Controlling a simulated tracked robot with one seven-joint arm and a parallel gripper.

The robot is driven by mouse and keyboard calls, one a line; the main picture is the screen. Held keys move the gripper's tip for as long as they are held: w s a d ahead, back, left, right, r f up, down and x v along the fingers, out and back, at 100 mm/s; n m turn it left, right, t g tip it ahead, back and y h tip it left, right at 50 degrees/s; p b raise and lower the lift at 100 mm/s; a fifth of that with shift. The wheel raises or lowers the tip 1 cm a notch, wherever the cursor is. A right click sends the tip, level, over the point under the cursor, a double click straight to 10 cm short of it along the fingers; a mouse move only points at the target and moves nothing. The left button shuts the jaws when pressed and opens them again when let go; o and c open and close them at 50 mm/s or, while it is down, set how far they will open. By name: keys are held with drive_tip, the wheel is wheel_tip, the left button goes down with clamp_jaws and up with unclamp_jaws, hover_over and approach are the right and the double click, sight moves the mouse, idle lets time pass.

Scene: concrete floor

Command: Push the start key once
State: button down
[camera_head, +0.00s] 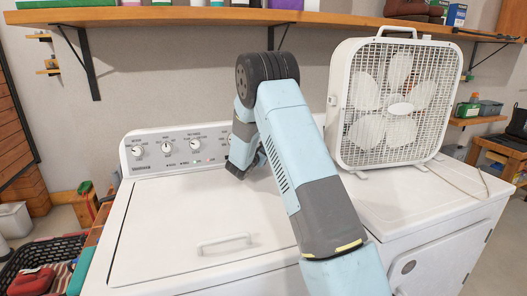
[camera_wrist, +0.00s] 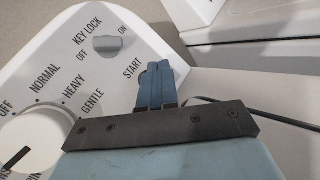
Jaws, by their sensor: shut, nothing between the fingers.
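The white control panel (camera_head: 175,148) stands at the back of the washer (camera_head: 190,220). In the wrist view, the panel face (camera_wrist: 75,72) fills the left side. The printed START label (camera_wrist: 132,69) lies just left of my gripper's fingertips. My gripper (camera_wrist: 158,67) is shut and empty, its blue fingers together, over the panel near that label. The start key itself does not show; the fingers may hide it. I cannot tell whether the fingertips touch the panel. In the head view, my arm covers the panel's right part.
The key lock switch (camera_wrist: 107,43) and a large dial (camera_wrist: 32,140) are on the panel near my gripper. A box fan (camera_head: 392,105) stands on the white machine (camera_head: 425,215) to the right. A wooden shelf (camera_head: 200,15) runs above. The washer's lid is shut and clear.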

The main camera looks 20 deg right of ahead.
drive_tip(key=shift+s, duration=0.1)
drive_tip(key=shift+s+r, duration=0.25)
drive_tip(key=shift+s, duration=0.55)
drive_tip(key=shift+s+r, duration=0.25)
drive_tip(key=shift+s, duration=0.5)
drive_tip(key=shift+s+r, duration=0.25)
drive_tip(key=shift+s, duration=0.55)
drive_tip(key=shift+r, duration=0.1)
drive_tip(key=s+d+r+m+g, duration=0.25)
drive_tip(key=s+r+m, duration=0.2)
drive_tip(key=s, duration=0.35)
drive_tip(key=s+d+r+m+g+y, duration=0.1)
drive_tip(key=s+r+m+g, duration=0.3)
drive_tip(key=s, duration=0.4)
drive_tip(key=s+d+r+m+g, duration=0.2)
drive_tip(key=s+r+m, duration=0.35)
drive_tip(key=s, duration=0.25)
drive_tip(key=s+a+r+m+t+y, duration=0.1)
drive_tip(key=s+a+m+y, duration=0.3)
drive_tip(key=s+a, duration=0.4)
drive_tip(key=s+a+r+m+t+y, duration=0.1)
drive_tip(key=s+a+m+y, duration=0.3)
drive_tip(key=s, duration=1.5)
drive_tip(key=a+r+y, duration=0.1)
drive_tip(key=a+y, duration=0.2)
drive_tip(key=shift+a+r, duration=0.3)
drive_tip(key=shift+a, duration=0.05)
